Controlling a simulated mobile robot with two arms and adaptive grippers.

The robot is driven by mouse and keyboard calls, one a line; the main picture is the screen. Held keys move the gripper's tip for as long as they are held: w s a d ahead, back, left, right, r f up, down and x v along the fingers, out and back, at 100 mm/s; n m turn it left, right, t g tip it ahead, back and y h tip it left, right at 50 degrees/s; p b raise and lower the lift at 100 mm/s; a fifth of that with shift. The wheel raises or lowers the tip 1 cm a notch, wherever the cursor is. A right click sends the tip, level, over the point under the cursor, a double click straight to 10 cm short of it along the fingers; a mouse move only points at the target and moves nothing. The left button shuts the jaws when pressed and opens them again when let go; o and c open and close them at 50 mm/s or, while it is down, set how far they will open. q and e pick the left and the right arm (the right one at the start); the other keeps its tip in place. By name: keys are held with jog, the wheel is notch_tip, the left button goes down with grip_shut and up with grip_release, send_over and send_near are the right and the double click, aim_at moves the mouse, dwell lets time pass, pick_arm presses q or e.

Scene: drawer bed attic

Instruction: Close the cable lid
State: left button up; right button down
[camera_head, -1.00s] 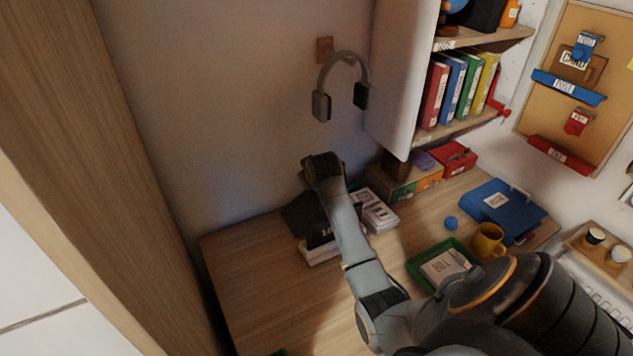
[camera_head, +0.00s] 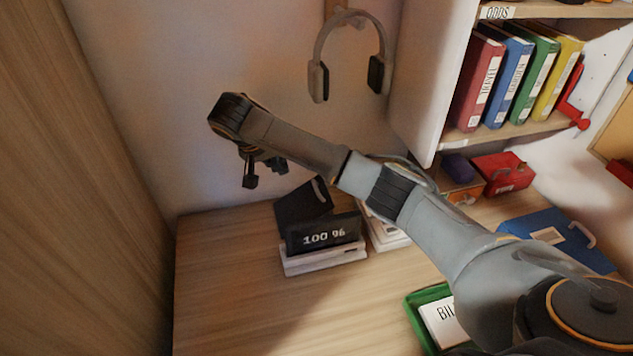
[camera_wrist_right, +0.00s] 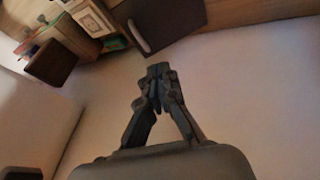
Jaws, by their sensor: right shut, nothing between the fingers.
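A dark flat panel (camera_head: 300,204), which looks like the cable lid, stands tilted up at the back of the desk, near the wall. A light bar shows on its right edge. Its lower part is hidden behind the black display. The panel also shows in the right wrist view (camera_wrist_right: 170,20), beyond the fingertips. My right gripper (camera_head: 264,176) hangs in the air by the wall, left of and above the panel, apart from it. In the wrist view its fingers (camera_wrist_right: 158,74) are together and empty. My left gripper is out of view.
A black display reading "100 96" (camera_head: 322,234) sits in a white dock (camera_head: 325,260) in front of the panel. Headphones (camera_head: 348,55) hang on the wall. A shelf cabinet (camera_head: 430,80) and green tray (camera_head: 415,310) are to the right. The desk's left part (camera_head: 220,290) is clear.

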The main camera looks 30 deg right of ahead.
jog(key=p, duration=0.2)
send_over(308, 203)
jog(key=f, duration=0.9)
jog(key=shift+w+a+f, duration=0.1)
jog(key=shift+a+f, duration=0.2)
jog(key=shift+f, duration=0.05)
jog(key=shift+d+f, duration=0.2)
jog(key=shift+d, duration=0.1)
pick_arm(q)
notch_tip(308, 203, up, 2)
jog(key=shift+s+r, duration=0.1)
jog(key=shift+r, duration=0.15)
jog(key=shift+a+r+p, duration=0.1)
jog(key=shift+p, duration=0.2)
